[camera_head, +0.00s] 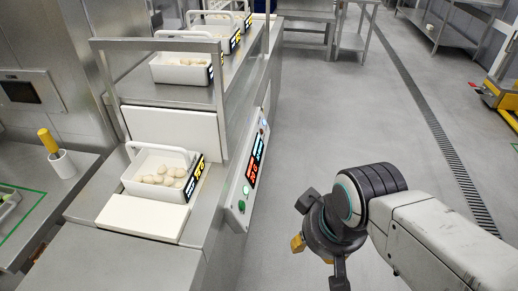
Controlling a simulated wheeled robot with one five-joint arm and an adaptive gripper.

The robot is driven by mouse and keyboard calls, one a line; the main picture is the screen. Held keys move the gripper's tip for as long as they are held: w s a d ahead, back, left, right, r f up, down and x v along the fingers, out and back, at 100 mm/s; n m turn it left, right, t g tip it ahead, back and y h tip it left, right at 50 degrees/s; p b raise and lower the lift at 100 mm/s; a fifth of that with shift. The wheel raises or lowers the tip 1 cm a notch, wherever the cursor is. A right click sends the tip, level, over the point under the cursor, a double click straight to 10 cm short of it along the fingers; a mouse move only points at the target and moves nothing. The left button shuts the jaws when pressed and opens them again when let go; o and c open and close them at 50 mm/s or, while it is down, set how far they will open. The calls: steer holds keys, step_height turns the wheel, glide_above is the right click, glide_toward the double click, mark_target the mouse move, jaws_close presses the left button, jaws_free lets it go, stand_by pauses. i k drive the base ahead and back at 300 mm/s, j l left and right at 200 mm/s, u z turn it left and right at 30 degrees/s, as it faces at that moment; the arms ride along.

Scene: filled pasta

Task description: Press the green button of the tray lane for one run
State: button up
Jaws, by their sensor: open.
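The tray lane's control panel (236,213) runs along the right side of the metal counter. A green button (242,206) sits near its front end, with another small green round part (246,190) just above it. A lit display (254,166) with red and pale digits is farther along the panel. My gripper (315,240) is open and empty, with its dark fingers spread. It is to the right of the panel in the picture, apart from the button. A white tray (137,178) with a handle and several pale pasta pieces (164,180) stands at the lane's front end.
More white trays (184,76) with pasta stand on the shelf (168,97) above. A white plate (142,217) lies before the front tray. A white cup (62,163) with a yellow-handled tool stands at left. The grey floor (325,115) beyond my gripper is clear.

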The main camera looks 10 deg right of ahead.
mark_target(242, 206)
steer(key=i+l+u, duration=0.1)
steer(key=l+u, duration=0.25)
steer(key=l, duration=0.55)
steer(key=l+u, duration=0.4)
steer(key=l, duration=0.5)
